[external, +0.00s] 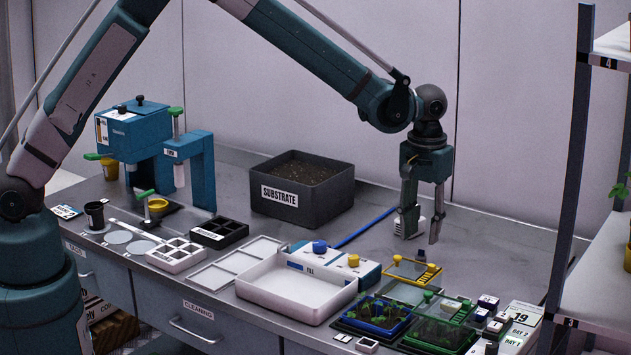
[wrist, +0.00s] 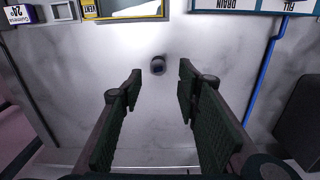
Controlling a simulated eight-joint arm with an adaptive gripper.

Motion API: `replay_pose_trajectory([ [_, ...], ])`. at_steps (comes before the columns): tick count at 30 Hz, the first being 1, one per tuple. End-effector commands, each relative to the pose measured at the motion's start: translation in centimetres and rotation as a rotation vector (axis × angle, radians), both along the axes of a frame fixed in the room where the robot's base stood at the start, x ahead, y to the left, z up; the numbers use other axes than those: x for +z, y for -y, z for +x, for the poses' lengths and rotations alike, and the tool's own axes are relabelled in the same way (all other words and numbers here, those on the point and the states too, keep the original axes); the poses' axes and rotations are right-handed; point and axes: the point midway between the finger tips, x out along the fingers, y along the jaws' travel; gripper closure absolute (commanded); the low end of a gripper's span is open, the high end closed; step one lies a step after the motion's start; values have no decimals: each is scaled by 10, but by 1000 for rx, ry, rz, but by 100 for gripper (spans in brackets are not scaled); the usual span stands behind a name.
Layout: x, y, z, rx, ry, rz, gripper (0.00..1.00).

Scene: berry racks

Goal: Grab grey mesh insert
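My gripper (external: 421,226) points down over the back right of the bench, its two fingers apart with nothing between them. The open fingers also show in the wrist view (wrist: 160,75), with bare bench beyond them and a small dark round object (wrist: 158,65) between the tips. I cannot tell for sure which thing is the grey mesh insert. Two pale grey flat discs (external: 118,237) lie at the left of the bench, and flat light grey frames (external: 222,273) lie near its middle; their mesh is too small to make out. The gripper is well away from all of these.
A black substrate bin (external: 331,203) stands left of the gripper. A white tray (external: 283,298), a fill and drain unit with a blue hose (external: 362,232), and blue, green and yellow trays (external: 378,315) crowd the front. A shelf rack (external: 572,150) stands right. Bench around the gripper is mostly clear.

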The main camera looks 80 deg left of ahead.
Motion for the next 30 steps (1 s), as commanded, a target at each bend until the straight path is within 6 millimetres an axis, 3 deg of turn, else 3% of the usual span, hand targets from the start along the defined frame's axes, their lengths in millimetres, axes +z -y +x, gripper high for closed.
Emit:
replay_pose_trajectory([
  [9,-22,0,0,0,0,0,67],
  [23,-27,1,1,0,0,0,67],
  [30,-49,2,2,0,0,0,67],
])
